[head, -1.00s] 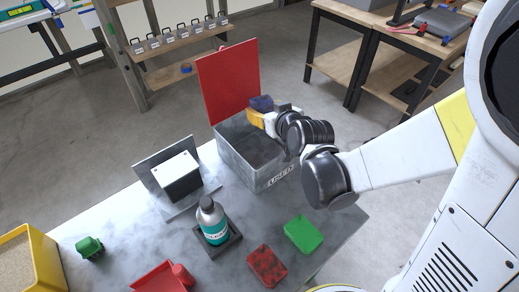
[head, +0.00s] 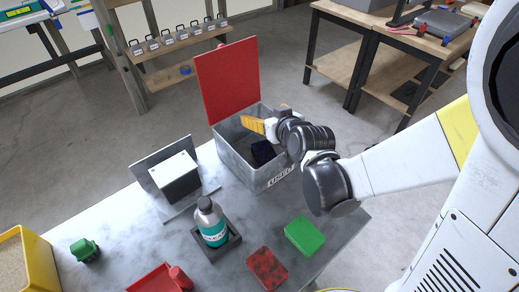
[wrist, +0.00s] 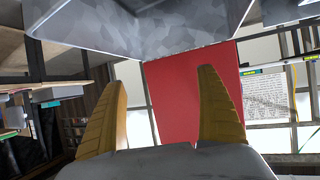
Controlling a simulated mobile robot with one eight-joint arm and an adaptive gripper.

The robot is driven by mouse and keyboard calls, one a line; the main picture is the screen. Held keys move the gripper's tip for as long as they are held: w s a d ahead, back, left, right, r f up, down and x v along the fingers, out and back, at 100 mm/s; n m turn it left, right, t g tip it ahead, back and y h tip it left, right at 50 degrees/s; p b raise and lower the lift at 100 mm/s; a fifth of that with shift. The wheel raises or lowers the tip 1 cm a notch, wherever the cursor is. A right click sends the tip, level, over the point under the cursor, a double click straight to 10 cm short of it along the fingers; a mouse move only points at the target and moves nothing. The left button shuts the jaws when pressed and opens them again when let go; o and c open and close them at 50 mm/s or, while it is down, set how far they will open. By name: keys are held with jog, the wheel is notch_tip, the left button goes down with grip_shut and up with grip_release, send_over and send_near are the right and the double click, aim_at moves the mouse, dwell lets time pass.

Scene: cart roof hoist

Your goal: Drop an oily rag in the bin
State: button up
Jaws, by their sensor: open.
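A dark blue rag (head: 262,152) lies inside the grey metal bin (head: 235,162) marked "USED", towards its right side. The bin's red lid (head: 228,80) stands open at the back, and it also shows in the wrist view (wrist: 180,95). My gripper (head: 253,125) is over the bin's opening with its yellow fingers apart and nothing between them. In the wrist view my gripper (wrist: 165,105) also shows spread and empty, with the bin's grey wall (wrist: 150,35) near the top. The rag is out of sight in the wrist view.
A bottle (head: 212,222) stands in a dark tray left of the bin's front. A green block (head: 305,236) and a red speckled block (head: 267,268) lie near the table's front edge. A metal stand with a white-topped block (head: 175,177) is left of the bin.

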jog(key=v, duration=1.1)
jog(key=shift+s, duration=0.2)
jog(key=shift+r, duration=0.1)
